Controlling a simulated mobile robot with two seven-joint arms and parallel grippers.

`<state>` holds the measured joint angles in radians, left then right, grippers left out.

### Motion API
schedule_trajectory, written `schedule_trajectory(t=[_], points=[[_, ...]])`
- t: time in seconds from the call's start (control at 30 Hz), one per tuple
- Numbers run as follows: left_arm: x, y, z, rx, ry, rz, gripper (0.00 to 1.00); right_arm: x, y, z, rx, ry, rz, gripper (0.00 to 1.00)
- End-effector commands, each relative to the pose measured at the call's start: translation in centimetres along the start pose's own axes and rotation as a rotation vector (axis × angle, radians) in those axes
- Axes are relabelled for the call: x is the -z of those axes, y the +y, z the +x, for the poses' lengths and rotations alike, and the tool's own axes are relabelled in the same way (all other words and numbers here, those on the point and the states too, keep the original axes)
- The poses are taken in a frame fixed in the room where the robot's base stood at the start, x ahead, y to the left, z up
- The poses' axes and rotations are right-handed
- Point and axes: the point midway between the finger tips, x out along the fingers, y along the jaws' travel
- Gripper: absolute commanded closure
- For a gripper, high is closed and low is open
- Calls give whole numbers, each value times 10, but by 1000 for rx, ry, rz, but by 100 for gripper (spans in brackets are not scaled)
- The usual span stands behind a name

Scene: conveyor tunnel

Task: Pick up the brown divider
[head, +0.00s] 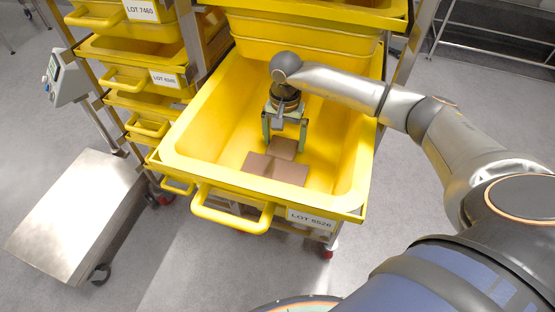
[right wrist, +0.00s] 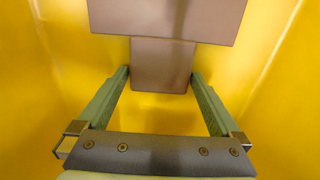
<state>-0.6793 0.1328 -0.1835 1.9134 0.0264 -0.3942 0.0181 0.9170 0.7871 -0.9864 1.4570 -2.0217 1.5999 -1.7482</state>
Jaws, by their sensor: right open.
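The brown divider (head: 276,168) lies low inside the pulled-out yellow bin (head: 200,122) labelled LOT 6526. It looks T-shaped, with a wide part toward the bin's front and a narrower stem (right wrist: 163,62) toward the back. My right gripper (head: 285,144) reaches down into the bin from above, its green fingers open. In the right wrist view, the fingertips (right wrist: 161,76) stand on either side of the stem, close to its edges; whether they touch it I cannot tell. The wide part runs out of the top of that view. My left gripper is not in view.
The bin's yellow walls rise around my right gripper, with stacked bins (head: 300,45) close behind. More bins (head: 125,80) fill the rack at left. A steel platform scale (head: 78,215) stands on the floor at left. The grey floor in front is mostly clear.

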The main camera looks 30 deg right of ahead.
Motion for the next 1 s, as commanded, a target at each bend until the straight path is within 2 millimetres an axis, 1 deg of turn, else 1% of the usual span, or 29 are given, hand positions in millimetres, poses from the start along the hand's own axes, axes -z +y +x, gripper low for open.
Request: schedule_trajectory(t=[0.13,0.17,0.7,0.9,1.0], points=[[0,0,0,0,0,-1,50,0,0,0,0,0,0,0],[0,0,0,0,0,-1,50,0,0,0,0,0,0,2],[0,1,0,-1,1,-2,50,0,0,-1,0,0,0,63],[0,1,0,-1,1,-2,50,0,0,-1,1,0,0,64],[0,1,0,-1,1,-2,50,0,0,-6,1,1,-1,64]])
